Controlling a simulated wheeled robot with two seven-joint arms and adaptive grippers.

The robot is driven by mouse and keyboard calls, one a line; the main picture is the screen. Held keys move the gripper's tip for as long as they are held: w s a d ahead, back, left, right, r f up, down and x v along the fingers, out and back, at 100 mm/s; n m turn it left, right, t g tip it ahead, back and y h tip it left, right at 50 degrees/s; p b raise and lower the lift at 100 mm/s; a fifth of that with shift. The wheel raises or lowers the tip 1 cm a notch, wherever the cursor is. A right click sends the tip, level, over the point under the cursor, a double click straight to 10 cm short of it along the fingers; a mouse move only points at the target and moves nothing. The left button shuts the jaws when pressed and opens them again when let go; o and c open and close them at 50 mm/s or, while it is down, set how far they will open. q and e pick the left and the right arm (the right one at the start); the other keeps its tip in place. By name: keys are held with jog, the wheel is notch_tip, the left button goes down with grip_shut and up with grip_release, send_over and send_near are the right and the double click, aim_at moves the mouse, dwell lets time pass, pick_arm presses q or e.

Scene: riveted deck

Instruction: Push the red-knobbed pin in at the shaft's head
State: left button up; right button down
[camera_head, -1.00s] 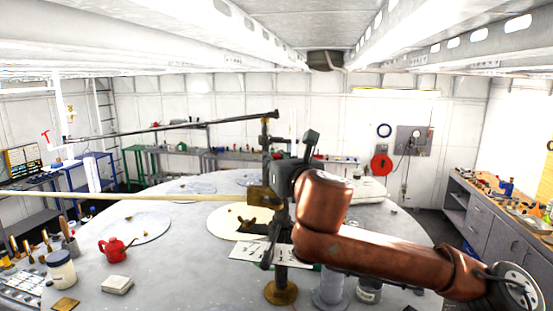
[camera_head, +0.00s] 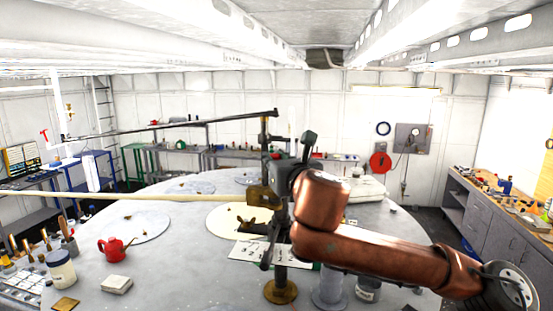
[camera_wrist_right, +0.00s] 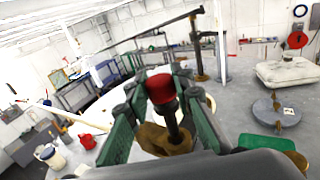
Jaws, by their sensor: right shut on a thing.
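The red-knobbed pin (camera_wrist_right: 161,88) stands between the green fingers of my right gripper (camera_wrist_right: 157,95) in the right wrist view. Its dark shank runs down to a bronze-coloured head piece (camera_wrist_right: 165,140); I cannot tell how deep it sits. In the head view my right gripper (camera_head: 274,180) is at the dark brass shaft head (camera_head: 258,197), at the end of a long pale shaft (camera_head: 130,196) from the left. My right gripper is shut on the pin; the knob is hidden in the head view. My left gripper is not in view.
A large grey round table (camera_head: 180,270) spreads below, with a red teapot (camera_head: 112,246), a white jar (camera_head: 61,268) and a white block (camera_head: 116,285). A brass-footed post (camera_head: 281,290) stands at the front. A long dark bar (camera_head: 185,123) crosses behind.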

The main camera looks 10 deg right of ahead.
jog(key=shift+f+b, duration=0.55)
jog(key=shift+f, duration=0.5)
jog(key=shift+p, duration=0.35)
dwell(0.8)
jog(key=shift+f+b, duration=0.5)
jog(key=shift+f, duration=0.85)
